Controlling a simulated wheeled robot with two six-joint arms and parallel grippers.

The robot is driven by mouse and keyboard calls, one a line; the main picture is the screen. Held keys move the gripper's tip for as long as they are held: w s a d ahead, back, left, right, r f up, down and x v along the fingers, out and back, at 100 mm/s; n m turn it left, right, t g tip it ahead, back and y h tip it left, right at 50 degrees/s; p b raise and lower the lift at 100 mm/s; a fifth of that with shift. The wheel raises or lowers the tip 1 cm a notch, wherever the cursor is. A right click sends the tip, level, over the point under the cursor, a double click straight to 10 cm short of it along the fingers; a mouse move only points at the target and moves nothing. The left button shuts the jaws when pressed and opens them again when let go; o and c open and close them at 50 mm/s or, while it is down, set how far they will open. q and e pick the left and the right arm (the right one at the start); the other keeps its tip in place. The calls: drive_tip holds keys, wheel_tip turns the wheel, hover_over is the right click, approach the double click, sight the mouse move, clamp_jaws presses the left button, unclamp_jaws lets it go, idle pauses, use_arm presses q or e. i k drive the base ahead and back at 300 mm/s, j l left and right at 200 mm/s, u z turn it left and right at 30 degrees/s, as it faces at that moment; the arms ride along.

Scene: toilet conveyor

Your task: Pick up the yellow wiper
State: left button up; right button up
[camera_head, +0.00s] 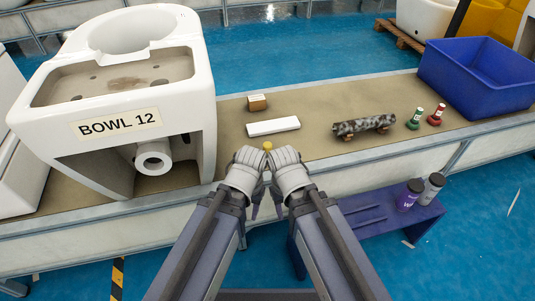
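A small yellow piece (267,145), perhaps part of the yellow wiper, shows at the conveyor's near side, just above the gap between my grippers. The rest of it is hidden, if there is more. My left gripper (248,157) and my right gripper (286,157) are side by side in front of it, close together. Both are pale grey and seen from behind. Their fingertips are hard to make out, so I cannot tell whether they are open or touch the yellow piece.
On the tan conveyor (300,145) lie a white block (273,126), a small brown block (257,102), a speckled roller (364,125), and green (414,119) and red (436,116) bottles. A toilet bowl (120,125) stands left, a blue bin (480,80) right. Cups stand on a purple bench (385,222).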

sight(266, 145)
drive_tip(key=k, duration=0.6)
drive_tip(key=u, duration=1.35)
drive_tip(key=l+u, duration=0.1)
drive_tip(key=l, duration=0.5)
drive_tip(key=k+l+u, duration=0.1)
drive_tip(key=l, duration=0.45)
